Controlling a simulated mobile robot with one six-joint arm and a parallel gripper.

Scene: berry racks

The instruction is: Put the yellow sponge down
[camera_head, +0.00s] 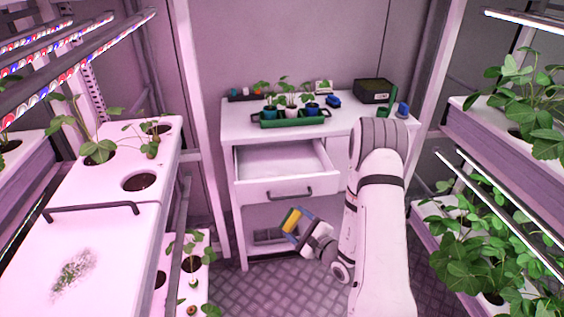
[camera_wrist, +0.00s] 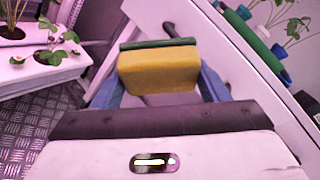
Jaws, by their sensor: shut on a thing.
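The yellow sponge (camera_head: 292,220) has a green layer along one side. My gripper (camera_head: 294,226) is shut on it, with a blue finger on each side, and holds it in the air in front of the white cabinet. In the wrist view the sponge (camera_wrist: 158,70) sits between the blue fingers (camera_wrist: 158,86), its yellow face toward the camera and the green layer at the far edge. Part of the cabinet behind it is hidden by the sponge and my arm.
The white cabinet (camera_head: 240,122) has an open, empty-looking drawer (camera_head: 280,160). On its top are a green tray (camera_head: 292,121) with potted seedlings, a black box (camera_head: 374,91) and small blue items. A white rack panel (camera_head: 95,245) with dark dirt specks stands left. Leafy plants (camera_head: 480,235) fill the right rack.

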